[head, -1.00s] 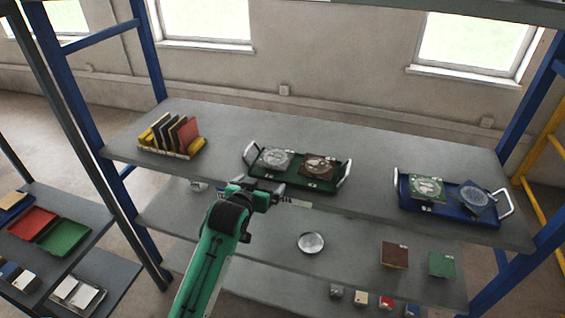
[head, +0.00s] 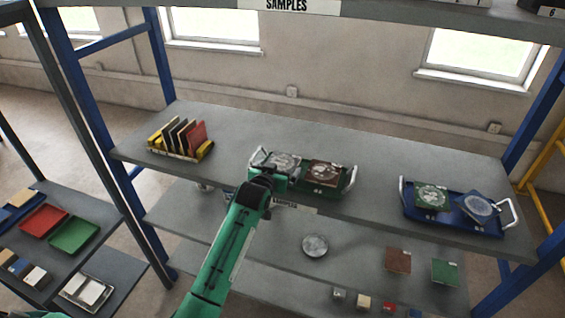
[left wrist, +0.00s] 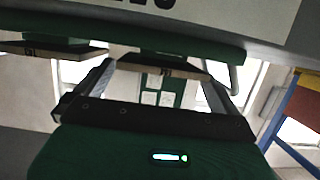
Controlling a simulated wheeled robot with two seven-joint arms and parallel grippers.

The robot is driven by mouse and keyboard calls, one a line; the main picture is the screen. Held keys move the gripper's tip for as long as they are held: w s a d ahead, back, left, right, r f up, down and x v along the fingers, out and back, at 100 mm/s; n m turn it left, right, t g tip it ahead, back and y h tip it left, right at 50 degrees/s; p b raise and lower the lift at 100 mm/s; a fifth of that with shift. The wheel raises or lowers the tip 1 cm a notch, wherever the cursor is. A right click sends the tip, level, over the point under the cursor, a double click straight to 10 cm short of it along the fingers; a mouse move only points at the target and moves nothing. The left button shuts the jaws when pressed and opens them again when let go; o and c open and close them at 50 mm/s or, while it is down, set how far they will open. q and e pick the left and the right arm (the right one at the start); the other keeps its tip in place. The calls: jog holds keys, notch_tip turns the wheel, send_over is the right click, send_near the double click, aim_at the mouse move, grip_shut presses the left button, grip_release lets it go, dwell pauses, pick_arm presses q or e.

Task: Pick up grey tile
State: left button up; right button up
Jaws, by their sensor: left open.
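The grey tile (head: 283,161) has a pale round pattern and lies in the left half of the green tray (head: 328,189) on the middle shelf. My left gripper (head: 282,176) is at the tray's front left, just in front of the grey tile and partly hiding it. In the left wrist view, which looks upside down, the open fingers (left wrist: 158,72) spread to either side of a tile edge (left wrist: 165,66), with nothing visibly held. Contact cannot be told. My right gripper is not in view.
A brown tile (head: 324,173) lies beside the grey one in the same tray. A blue tray (head: 462,224) with two tiles stands to the right, a yellow rack (head: 187,153) of upright tiles to the left. A shelf (head: 400,12) hangs above.

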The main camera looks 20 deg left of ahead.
aim_at(283, 161)
pick_arm(q)
jog(key=x, duration=0.1)
jog(key=p+x, duration=0.2)
jog(key=shift+w+r, duration=0.15)
jog(key=shift+w, duration=0.3)
jog(key=shift+w+f, duration=0.25)
jog(key=shift+w, duration=0.2)
jog(key=c, duration=0.8)
jog(key=shift+r, duration=0.15)
